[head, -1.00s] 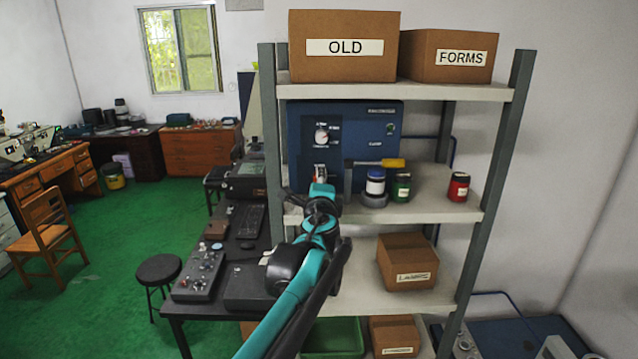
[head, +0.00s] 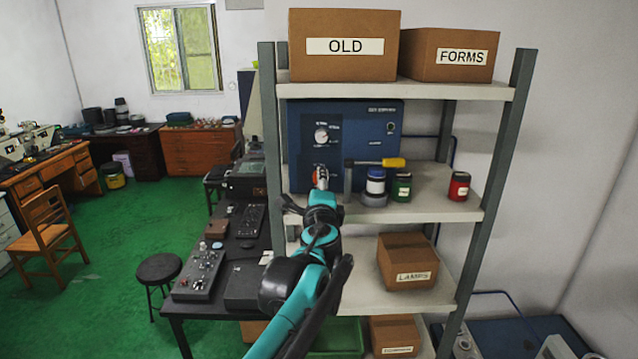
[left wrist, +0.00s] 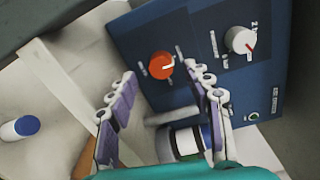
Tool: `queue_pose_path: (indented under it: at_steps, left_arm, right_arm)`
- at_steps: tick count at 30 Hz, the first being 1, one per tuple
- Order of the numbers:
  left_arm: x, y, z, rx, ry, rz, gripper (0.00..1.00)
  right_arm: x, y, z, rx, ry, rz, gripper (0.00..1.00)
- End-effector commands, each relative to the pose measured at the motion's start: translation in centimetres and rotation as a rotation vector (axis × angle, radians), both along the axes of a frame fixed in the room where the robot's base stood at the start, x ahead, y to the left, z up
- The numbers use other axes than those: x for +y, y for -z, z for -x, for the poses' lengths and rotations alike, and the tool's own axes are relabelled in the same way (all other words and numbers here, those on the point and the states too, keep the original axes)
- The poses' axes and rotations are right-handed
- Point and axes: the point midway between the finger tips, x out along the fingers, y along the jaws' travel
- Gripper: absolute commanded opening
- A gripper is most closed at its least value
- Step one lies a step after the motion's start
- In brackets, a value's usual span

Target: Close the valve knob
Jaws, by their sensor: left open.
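A blue control box (head: 350,145) stands on the middle shelf. Its front carries an orange-red knob (left wrist: 161,65) with a pale pointer line, and a white dial (left wrist: 240,40) with a red pointer. The white dial also shows in the head view (head: 321,136); there the orange-red knob is mostly hidden by my gripper. My left gripper (left wrist: 164,76) is open and empty. In the left wrist view its two fingers stand apart, with the orange-red knob in the gap beyond the tips. I cannot tell whether they touch it. My right gripper is not in view.
Beside the box are a hammer with a yellow handle (head: 380,162), a white-and-blue jar (head: 375,184), a green can (head: 401,188) and a red can (head: 458,186). Shelf posts (head: 272,150) flank the space. Boxes (head: 345,68) fill the top shelf.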

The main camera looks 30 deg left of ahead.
Motion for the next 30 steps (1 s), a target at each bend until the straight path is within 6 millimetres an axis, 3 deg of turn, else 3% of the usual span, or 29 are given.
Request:
queue_pose_path:
  at_steps: [6,12,30]
  left_arm:
    - [-2.6,-0.2,4.0,0.0,0.003,0.0,0.51]
    - [-4.0,-0.3,6.4,0.0,0.001,0.0,0.51]
    - [-4.4,-0.3,7.1,0.0,0.001,0.0,0.51]
  right_arm:
    - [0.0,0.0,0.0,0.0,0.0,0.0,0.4]
    - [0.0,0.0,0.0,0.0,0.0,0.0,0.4]
    - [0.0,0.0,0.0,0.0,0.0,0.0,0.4]
